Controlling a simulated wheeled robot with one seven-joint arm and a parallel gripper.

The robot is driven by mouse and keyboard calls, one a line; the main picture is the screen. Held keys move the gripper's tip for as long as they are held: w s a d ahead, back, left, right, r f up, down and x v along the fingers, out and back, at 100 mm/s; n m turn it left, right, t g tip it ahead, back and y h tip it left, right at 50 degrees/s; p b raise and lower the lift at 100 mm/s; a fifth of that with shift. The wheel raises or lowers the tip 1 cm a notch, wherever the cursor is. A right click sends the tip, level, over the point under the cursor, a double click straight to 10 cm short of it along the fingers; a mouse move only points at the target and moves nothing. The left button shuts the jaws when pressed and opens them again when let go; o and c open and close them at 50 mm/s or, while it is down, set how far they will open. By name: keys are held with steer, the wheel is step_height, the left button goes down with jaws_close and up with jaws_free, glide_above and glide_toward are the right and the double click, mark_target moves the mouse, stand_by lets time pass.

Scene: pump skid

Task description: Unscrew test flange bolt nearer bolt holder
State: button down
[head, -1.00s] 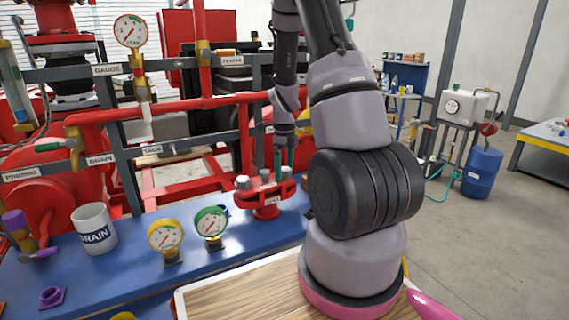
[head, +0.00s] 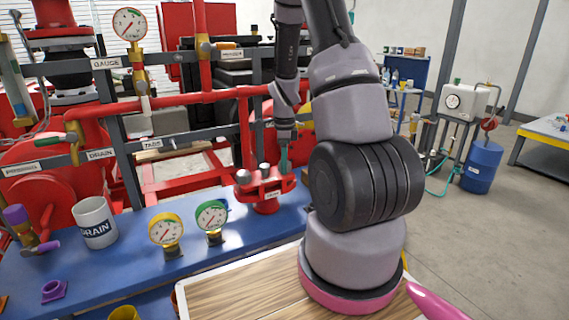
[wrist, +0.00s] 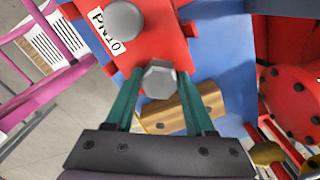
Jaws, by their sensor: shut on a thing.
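The red test flange (head: 266,205) stands on the blue bench and carries grey hex bolts. My gripper (head: 284,168) reaches down to the bolt at the flange's right side. In the wrist view its teal fingers lie on both sides of a hex bolt head (wrist: 159,81), shut on it. The bolt appears to be still seated in the flange. Another, rounder bolt head (wrist: 124,20) sits by the PN10 label. A yellow-brown block (wrist: 182,108) with a hole, possibly the bolt holder, lies beside the flange, partly behind the fingers.
On the blue bench (head: 130,262) stand a yellow gauge (head: 165,230), a green gauge (head: 211,216) and a DRAIN mug (head: 95,222). Red pipes (head: 165,102) and grey rails run behind the flange. A wood-topped surface (head: 240,290) is in front.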

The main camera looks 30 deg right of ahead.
steer(key=n, duration=1)
steer(key=shift+c, duration=0.9)
jaws_free()
step_height(320, 180, up, 11)
